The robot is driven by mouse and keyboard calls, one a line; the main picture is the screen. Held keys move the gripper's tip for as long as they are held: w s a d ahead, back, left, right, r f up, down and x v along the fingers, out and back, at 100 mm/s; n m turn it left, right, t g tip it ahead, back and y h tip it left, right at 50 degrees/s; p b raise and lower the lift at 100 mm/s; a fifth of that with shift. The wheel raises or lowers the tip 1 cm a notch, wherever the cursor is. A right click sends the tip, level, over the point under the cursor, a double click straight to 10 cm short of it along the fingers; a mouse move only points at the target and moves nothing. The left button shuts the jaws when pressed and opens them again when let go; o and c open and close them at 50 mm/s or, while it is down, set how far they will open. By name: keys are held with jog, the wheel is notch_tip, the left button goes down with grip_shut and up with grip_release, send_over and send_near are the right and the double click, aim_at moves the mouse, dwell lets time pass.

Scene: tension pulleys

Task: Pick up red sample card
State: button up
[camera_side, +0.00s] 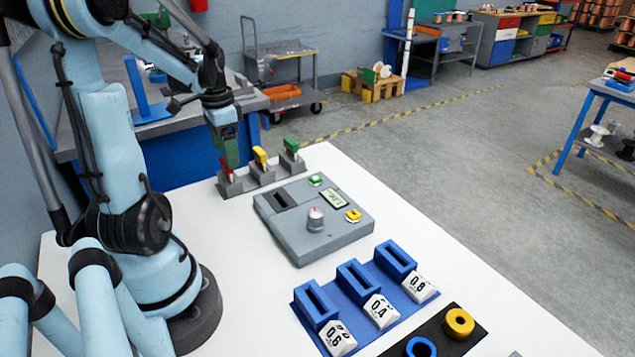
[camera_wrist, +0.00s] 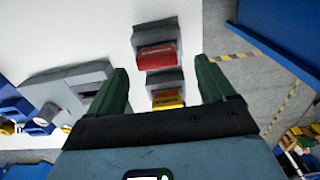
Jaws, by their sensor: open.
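The red sample card (camera_side: 226,168) stands upright in the leftmost slot of a grey three-slot holder (camera_side: 262,177) in the side view. It also shows in the wrist view (camera_wrist: 158,57), just beyond and roughly between my fingertips. My gripper (camera_side: 230,150) points down with green fingers close to the red card; the wrist view shows the fingers (camera_wrist: 162,72) wide apart with nothing held. I cannot tell from the side view whether a finger touches the card. A yellow card (camera_side: 260,155) and a green card (camera_side: 290,146) stand in the other slots.
A grey tester (camera_side: 315,217) with a knob, display and buttons stands in front of the holder. A blue three-slot rack (camera_side: 360,295) labelled 0.6, 0.4 and 0.8 is nearer. A black tray (camera_side: 441,337) holds rings. White tabletop between them is clear.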

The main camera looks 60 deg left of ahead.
aim_at(228, 174)
jog(key=shift+s+d+f, duration=0.1)
jog(key=shift+s+f, duration=0.05)
jog(key=shift+f, duration=0.9)
jog(key=shift+s+d+f, duration=0.1)
jog(key=shift+f, duration=0.95)
jog(key=c, duration=1.1)
